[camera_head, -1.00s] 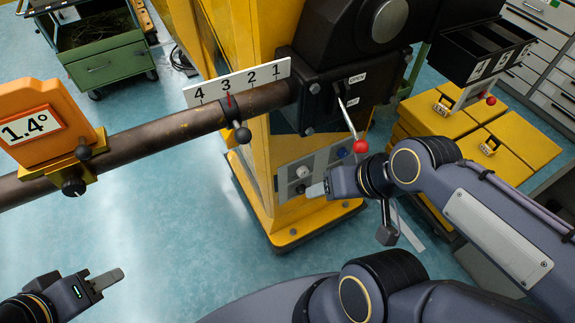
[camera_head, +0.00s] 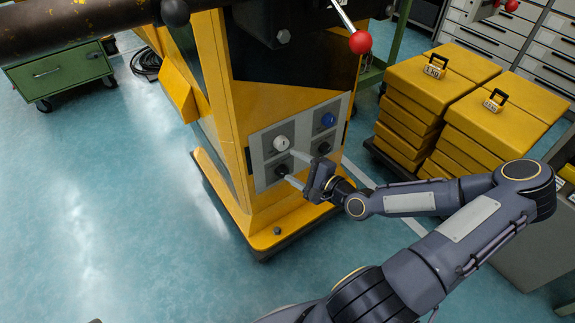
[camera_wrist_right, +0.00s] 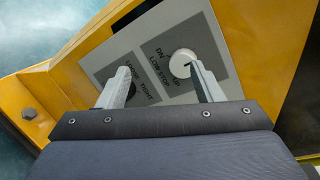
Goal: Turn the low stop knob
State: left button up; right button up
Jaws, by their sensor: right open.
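The low stop knob (camera_head: 281,142) is white and round, at the upper left of the grey panel (camera_head: 258,147) on the yellow column. It also shows in the right wrist view (camera_wrist_right: 182,63), on a dark plate lettered "LOW STOP". My right gripper (camera_head: 294,167) is open at the panel. In the right wrist view, one finger of the gripper (camera_wrist_right: 160,82) overlaps the white knob's lower edge. The other finger partly covers the dark knob beside it (camera_wrist_right: 132,90). I cannot tell whether either finger touches a knob. My left gripper is not clearly in view.
A blue knob (camera_head: 327,120) and another dark knob (camera_head: 324,147) sit on the panel's right side. A red-balled lever (camera_head: 360,42) hangs above. Yellow stacked blocks (camera_head: 420,95) stand at the right.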

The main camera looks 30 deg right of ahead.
aim_at(284, 146)
jog(key=w+m, duration=0.1)
jog(key=w, duration=0.1)
jog(key=w+d+m+t+h+b, duration=0.1)
jog(key=w, duration=0.2)
jog(key=w+t+b, duration=0.1)
jog(key=w, duration=0.1)
jog(key=shift+w+d+r+m, duration=0.2)
jog(key=shift+w+d+m, duration=0.1)
jog(key=shift+m, duration=0.1)
pick_arm(q)
notch_tip(284, 146, down, 4)
jog(key=shift+r, duration=0.25)
pick_arm(e)
jog(key=c, duration=1)
jog(key=shift+o, duration=0.2)
pick_arm(q)
jog(key=shift+r, duration=0.1)
pick_arm(e)
jog(key=shift+n, duration=0.3)
